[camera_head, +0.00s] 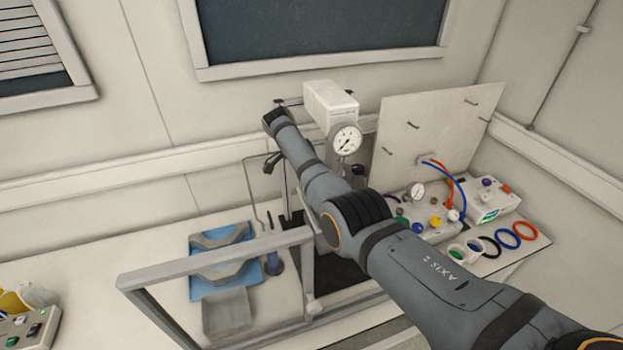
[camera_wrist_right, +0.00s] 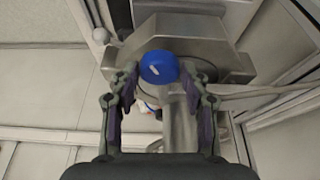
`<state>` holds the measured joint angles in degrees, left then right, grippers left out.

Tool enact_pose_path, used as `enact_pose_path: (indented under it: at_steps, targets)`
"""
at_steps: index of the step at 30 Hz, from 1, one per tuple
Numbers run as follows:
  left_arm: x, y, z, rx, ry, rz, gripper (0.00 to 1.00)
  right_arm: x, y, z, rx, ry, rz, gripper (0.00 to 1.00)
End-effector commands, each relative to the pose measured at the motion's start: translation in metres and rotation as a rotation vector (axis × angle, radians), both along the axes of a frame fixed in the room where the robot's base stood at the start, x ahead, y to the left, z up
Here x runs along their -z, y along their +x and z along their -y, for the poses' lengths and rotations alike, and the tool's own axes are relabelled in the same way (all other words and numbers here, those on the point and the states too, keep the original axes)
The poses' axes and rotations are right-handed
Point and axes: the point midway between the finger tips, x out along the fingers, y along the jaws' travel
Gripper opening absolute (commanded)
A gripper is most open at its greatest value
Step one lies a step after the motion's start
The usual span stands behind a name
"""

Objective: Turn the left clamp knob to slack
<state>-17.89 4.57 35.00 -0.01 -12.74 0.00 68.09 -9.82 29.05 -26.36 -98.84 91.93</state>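In the right wrist view, a blue knob (camera_wrist_right: 158,67) with a short white mark on top sits on a grey metal clamp part (camera_wrist_right: 205,50). My right gripper (camera_wrist_right: 160,80) has its two fingers on either side of the knob. In the head view, my right arm reaches in from the lower right to the reactor stand, which carries a white box (camera_head: 331,104) and a pressure gauge (camera_head: 346,139). The clamp knob cannot be made out there. My left gripper is not in view.
A metal frame (camera_head: 215,262) stands in front of the stand. An upright panel (camera_head: 432,125), control boxes (camera_head: 492,200) and coloured rings (camera_head: 508,238) lie to the right.

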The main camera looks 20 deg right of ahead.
Motion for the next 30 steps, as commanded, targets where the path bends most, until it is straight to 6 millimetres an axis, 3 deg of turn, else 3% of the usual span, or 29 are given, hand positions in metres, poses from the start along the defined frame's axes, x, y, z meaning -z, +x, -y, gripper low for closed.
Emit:
enact_pose_path:
  at_steps: [1,7,21,30]
  targets:
    - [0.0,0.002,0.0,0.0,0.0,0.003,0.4,0.0,0.0,0.0,0.0,0.0,0.0,0.35]
    - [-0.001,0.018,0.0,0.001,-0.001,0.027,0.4,-0.001,0.0,0.0,0.001,0.0,0.001,0.09]
    - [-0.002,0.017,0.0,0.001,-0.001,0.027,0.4,-0.002,-0.001,0.0,-0.25,0.0,0.003,0.09]
    - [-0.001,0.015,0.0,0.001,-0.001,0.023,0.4,-0.002,0.0,0.001,-0.274,-0.002,0.005,0.09]
